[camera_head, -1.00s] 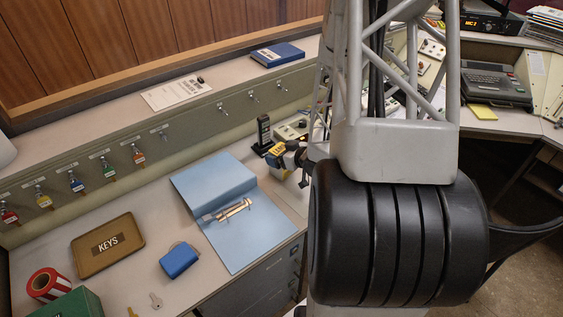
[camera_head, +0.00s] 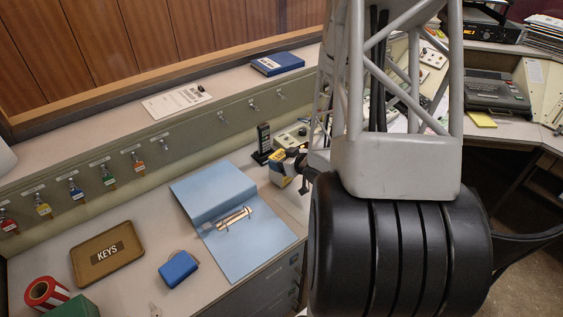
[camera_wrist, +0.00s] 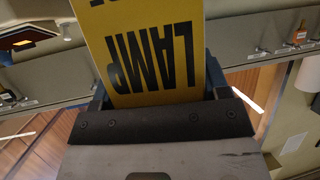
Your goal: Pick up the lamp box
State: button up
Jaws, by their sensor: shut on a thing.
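In the wrist view the yellow lamp box (camera_wrist: 150,50) fills the space between the fingers, with upside-down black lettering "LAMP". My gripper (camera_wrist: 158,92) is shut on it, a dark finger at each side. In the head view my gripper (camera_head: 292,163) is partly hidden behind my own arm. The box's underside, and whether it touches anything, cannot be made out.
The open blue folder (camera_head: 245,250), a blue pouch (camera_head: 178,268) and the KEYS tray (camera_head: 107,253) lie on the desk. Keys hang along the ledge.

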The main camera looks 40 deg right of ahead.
jog(key=shift+r, duration=1.35)
jog(key=s+a, duration=0.3)
jog(key=s, duration=0.4)
jog(key=s+a+r, duration=0.1)
jog(key=s+a, duration=0.3)
jog(key=s, duration=0.3)
jog(key=shift+a+r, duration=0.25)
jog(key=shift+s, duration=0.1)
